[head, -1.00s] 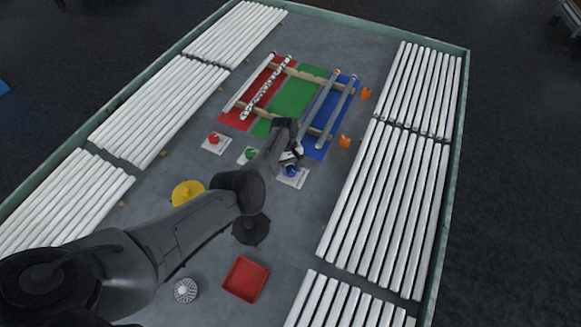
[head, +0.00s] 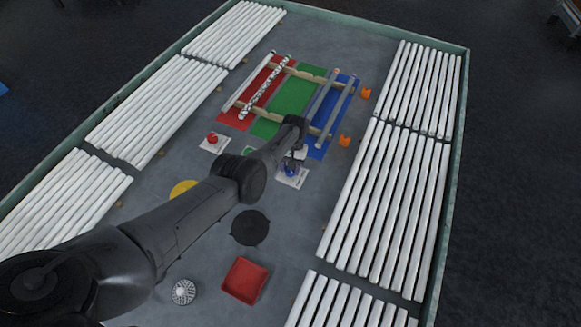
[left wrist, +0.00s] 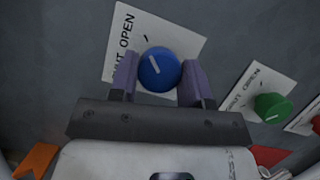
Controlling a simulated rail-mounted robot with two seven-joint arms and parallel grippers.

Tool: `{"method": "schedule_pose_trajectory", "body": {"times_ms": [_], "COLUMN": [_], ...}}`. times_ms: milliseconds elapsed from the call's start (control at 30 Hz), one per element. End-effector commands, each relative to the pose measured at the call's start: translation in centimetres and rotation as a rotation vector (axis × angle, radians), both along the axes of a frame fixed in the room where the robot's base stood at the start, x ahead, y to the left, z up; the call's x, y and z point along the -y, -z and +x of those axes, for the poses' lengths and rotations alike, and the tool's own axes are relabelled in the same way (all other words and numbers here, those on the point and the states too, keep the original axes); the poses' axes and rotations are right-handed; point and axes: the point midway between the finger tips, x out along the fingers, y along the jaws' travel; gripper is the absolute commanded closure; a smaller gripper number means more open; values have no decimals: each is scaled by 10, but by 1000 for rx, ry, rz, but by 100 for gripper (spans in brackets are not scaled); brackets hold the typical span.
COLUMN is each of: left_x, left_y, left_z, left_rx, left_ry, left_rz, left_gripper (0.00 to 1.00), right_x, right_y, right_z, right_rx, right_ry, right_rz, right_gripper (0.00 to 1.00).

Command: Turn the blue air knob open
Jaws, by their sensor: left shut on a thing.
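The blue knob (left wrist: 159,68) is in the middle of the left wrist view, on a white card (left wrist: 185,38) lettered OPEN and, partly hidden, SHUT. A white line on the knob's top slants toward the upper left. My left gripper (left wrist: 158,80) has one purple finger on each side of the knob and is shut on it. In the head view my left gripper (head: 293,162) is at the blue knob (head: 290,169), whose card (head: 292,181) lies on the grey table. My right gripper is not in view.
A green knob (left wrist: 272,107) on its own card stands to the right in the left wrist view. The red knob (head: 213,138) is farther left in the head view. Tubes lie on wooden rails above coloured mats (head: 290,103). A red tray (head: 244,279) and a dark disc (head: 250,228) are nearer.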

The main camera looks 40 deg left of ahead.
Motion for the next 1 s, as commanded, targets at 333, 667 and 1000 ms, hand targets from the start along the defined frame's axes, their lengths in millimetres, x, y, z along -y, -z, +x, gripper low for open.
{"method": "schedule_pose_trajectory", "body": {"times_ms": [333,667,1000], "left_x": [0,0,0], "left_y": [-1,-1,-2], "left_z": [1,0,1], "left_rx": [0,1,1], "left_ry": [12,11,10], "left_rz": [0,0,1], "left_gripper": [80,37,31], "right_x": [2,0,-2], "right_y": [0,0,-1], "right_z": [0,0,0], "right_rx": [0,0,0], "right_ry": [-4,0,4], "right_rz": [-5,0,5], "right_gripper": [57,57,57]}}
